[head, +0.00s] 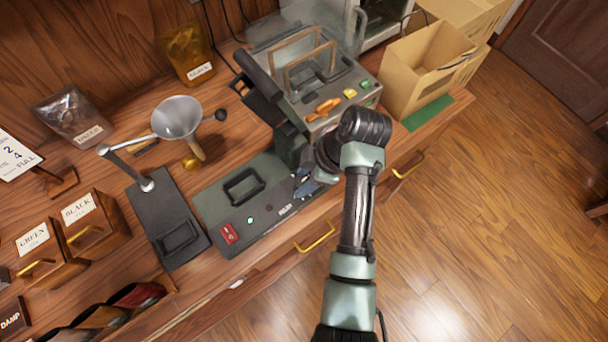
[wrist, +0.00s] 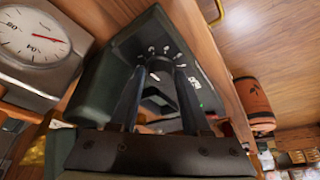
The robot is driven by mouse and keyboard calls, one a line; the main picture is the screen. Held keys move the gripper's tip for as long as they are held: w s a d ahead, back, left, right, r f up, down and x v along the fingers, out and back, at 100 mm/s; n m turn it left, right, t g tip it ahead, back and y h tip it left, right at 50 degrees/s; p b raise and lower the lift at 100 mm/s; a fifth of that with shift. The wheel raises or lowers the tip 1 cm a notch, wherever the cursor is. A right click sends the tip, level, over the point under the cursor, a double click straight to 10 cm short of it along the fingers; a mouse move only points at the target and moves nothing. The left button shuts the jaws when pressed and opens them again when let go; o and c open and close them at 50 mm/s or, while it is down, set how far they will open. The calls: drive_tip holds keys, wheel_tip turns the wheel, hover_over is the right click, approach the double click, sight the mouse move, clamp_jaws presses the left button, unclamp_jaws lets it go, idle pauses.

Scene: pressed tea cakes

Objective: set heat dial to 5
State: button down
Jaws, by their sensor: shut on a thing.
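The heat dial (wrist: 160,63) is a dark round knob on the dark green panel (wrist: 126,50), with small white marks around it. The marks are too small to read, so I cannot tell its setting. My gripper (wrist: 162,73) has its two dark fingers on either side of the knob, shut on it. In the head view my gripper (head: 307,184) reaches down to the right end of the grey-green press base (head: 215,207), and the dial there is hidden behind it.
A red switch (head: 229,234) and a small green light (head: 250,221) are on the base's front. A sealing machine (head: 345,103) stands close behind my wrist. A funnel (head: 177,117) stands at left. A round-faced scale (wrist: 35,37) is near my gripper in the wrist view.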

drive_tip(key=shift+r+m, duration=0.1)
drive_tip(key=shift+m, duration=0.2)
drive_tip(key=m+p, duration=0.1)
drive_tip(key=m, duration=0.1)
drive_tip(key=m+t+p, duration=0.1)
drive_tip(key=p, duration=0.1)
drive_tip(key=shift+s+r+m+t, duration=0.1)
drive_tip(key=shift+s+m+t, duration=0.1)
drive_tip(key=shift+m+t, duration=0.15)
drive_tip(key=m+p, duration=0.1)
drive_tip(key=m, duration=0.1)
drive_tip(key=m+t+h+p, duration=0.1)
drive_tip(key=m+p, duration=0.1)
drive_tip(key=shift+a+m+h, duration=0.15)
drive_tip(key=shift+m+h, duration=0.1)
drive_tip(key=shift+h, duration=0.05)
drive_tip(key=m+t+h+p, duration=0.1)
drive_tip(key=m+p, duration=0.1)
drive_tip(key=m, duration=0.2)
drive_tip(key=shift+s+a, duration=0.1)
drive_tip(key=m+h+p, duration=0.1)
drive_tip(key=m, duration=0.1)
drive_tip(key=m+h, duration=0.1)
drive_tip(key=m, duration=0.1)
drive_tip(key=shift+m+t+p, duration=0.25)
drive_tip(key=shift+m+p, duration=0.05)
drive_tip(key=shift+p, duration=0.1)
drive_tip(key=shift+c, duration=1.8)
unclamp_jaws()
drive_tip(key=shift+f, duration=0.2)
